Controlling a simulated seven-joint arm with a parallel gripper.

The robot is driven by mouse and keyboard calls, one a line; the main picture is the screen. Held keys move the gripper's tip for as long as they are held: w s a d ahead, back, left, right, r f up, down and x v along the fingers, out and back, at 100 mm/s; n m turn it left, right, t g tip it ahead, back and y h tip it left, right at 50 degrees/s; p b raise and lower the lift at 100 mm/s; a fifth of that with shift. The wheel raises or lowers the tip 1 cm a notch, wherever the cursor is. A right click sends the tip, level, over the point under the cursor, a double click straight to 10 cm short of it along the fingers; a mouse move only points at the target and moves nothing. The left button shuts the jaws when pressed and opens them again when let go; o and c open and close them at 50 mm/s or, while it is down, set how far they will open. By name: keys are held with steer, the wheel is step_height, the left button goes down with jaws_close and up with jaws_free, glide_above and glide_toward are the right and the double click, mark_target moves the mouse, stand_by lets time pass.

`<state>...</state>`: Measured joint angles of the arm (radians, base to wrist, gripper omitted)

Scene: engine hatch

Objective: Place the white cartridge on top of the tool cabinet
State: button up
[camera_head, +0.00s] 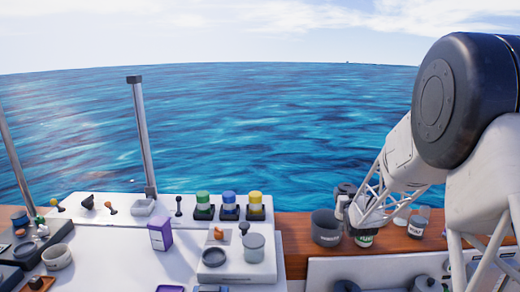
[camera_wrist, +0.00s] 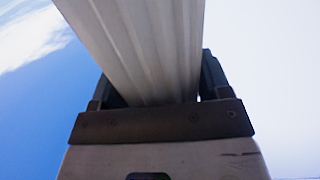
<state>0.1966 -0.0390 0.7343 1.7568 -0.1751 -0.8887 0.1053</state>
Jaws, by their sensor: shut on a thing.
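In the wrist view my gripper (camera_wrist: 158,78) is shut on a white, ribbed, long body, which I take to be the white cartridge (camera_wrist: 140,40). It fills the space between the dark fingers and runs out of the top of the picture, so its far end is hidden. Only sky shows behind it. In the head view my arm comes in from the right over the wooden ledge; I cannot make out the gripper or cartridge clearly there. Which unit is the tool cabinet is not certain; a broad white-topped unit (camera_head: 105,262) stands at the left.
The white top carries a purple-and-white box (camera_head: 160,233), green (camera_head: 204,205), blue (camera_head: 229,205) and yellow (camera_head: 255,205) capped pieces, and a grey cup (camera_head: 254,247). A dark pot (camera_head: 326,228) and several cups stand on the wooden ledge (camera_head: 296,230). A metal post (camera_head: 143,135) rises at the back.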

steer(key=w+a+r+y, duration=0.1)
steer(key=a+r, duration=0.3)
steer(key=a, duration=0.3)
steer(key=shift+w+a+r+n, duration=0.2)
steer(key=shift+r+n, duration=0.1)
steer(key=shift+r, duration=0.1)
steer(key=shift+d, duration=0.1)
steer(key=s+d+f+m+h, duration=0.1)
steer(key=d+f, duration=0.4)
steer(key=d, duration=0.6)
steer(key=s+d+f+m+h, duration=0.1)
steer(key=s+d+f+h, duration=0.1)
steer(key=s+d+f, duration=0.4)
steer(key=s+d+f+m+h, duration=0.1)
steer(key=s+d+f, duration=0.3)
steer(key=d, duration=1.1)
step_height(320, 180, down, 2)
steer(key=shift+s+d+f+m+g+h, duration=0.3)
steer(key=shift+g+h, duration=0.1)
steer(key=shift+h, duration=0.4)
steer(key=shift+w, duration=0.15)
steer(key=d+f+x, duration=0.1)
steer(key=d+x, duration=0.1)
steer(key=x, duration=1.3)
steer(key=shift+d+f, duration=0.2)
steer(key=shift+d, duration=0.15)
